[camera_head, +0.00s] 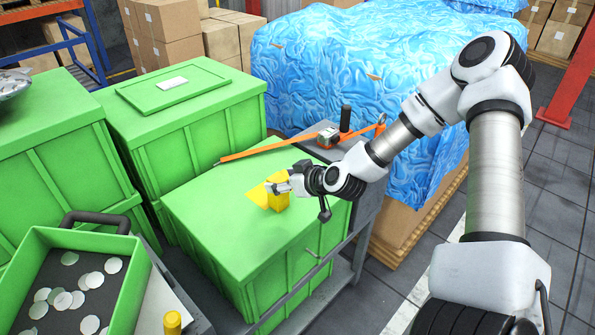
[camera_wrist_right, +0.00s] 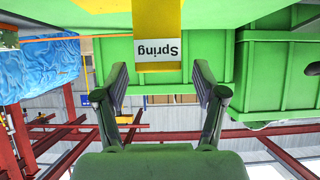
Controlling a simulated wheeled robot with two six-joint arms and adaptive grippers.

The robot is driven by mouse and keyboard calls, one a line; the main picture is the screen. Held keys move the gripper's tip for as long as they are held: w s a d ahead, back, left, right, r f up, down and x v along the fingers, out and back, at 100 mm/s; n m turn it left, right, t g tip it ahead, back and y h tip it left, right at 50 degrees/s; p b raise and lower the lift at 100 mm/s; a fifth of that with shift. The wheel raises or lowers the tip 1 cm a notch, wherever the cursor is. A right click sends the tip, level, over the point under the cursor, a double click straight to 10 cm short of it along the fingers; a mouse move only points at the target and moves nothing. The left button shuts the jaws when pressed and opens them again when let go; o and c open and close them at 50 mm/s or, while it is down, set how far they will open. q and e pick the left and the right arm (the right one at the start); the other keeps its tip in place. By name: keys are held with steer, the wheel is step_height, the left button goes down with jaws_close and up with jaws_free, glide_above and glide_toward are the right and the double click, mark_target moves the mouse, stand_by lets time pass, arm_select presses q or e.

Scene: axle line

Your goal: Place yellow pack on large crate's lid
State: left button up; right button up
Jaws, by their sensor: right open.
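The yellow pack (camera_head: 279,203) stands on the lid (camera_head: 225,240) of the large green crate, near the lid's right side, over or beside a flat yellow patch (camera_head: 256,196). In the right wrist view the pack (camera_wrist_right: 158,30) carries a white label reading "Spring", upside down. My right gripper (camera_head: 284,187) is at the pack's upper part. In the wrist view its fingertips (camera_wrist_right: 160,70) are spread on either side of the pack, with a gap visible on each side. The pack's far sides are hidden. My left gripper is not in view.
An orange strapping tool (camera_head: 330,137) with a long orange strip (camera_head: 265,150) lies behind the lid's far edge. More green crates (camera_head: 180,110) stand left. A green tray (camera_head: 130,285) with pale discs is at front left. A blue-wrapped pallet load (camera_head: 330,70) stands behind.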

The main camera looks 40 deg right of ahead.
steer(key=a+r+p+v, duration=0.1)
steer(key=p+v, duration=0.7)
arm_select(q)
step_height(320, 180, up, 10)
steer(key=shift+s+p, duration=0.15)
steer(key=shift+p, duration=0.15)
arm_select(e)
steer(key=s+a+f+g, duration=0.6)
steer(key=s+f, duration=0.3)
steer(key=s, duration=0.2)
steer(key=s+a+f+m+g+h, duration=0.1)
steer(key=s+a+f+g, duration=0.4)
steer(key=s+a+f, duration=0.4)
steer(key=s+f, duration=0.1)
steer(key=s, duration=0.2)
steer(key=shift+g, duration=0.4)
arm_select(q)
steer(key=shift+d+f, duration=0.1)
arm_select(e)
steer(key=shift+w, duration=0.1)
steer(key=shift+a, duration=0.1)
arm_select(q)
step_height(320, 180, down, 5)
steer(key=b, duration=0.5)
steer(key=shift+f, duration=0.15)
arm_select(e)
step_height(320, 180, down, 5)
steer(key=shift+f, duration=0.1)
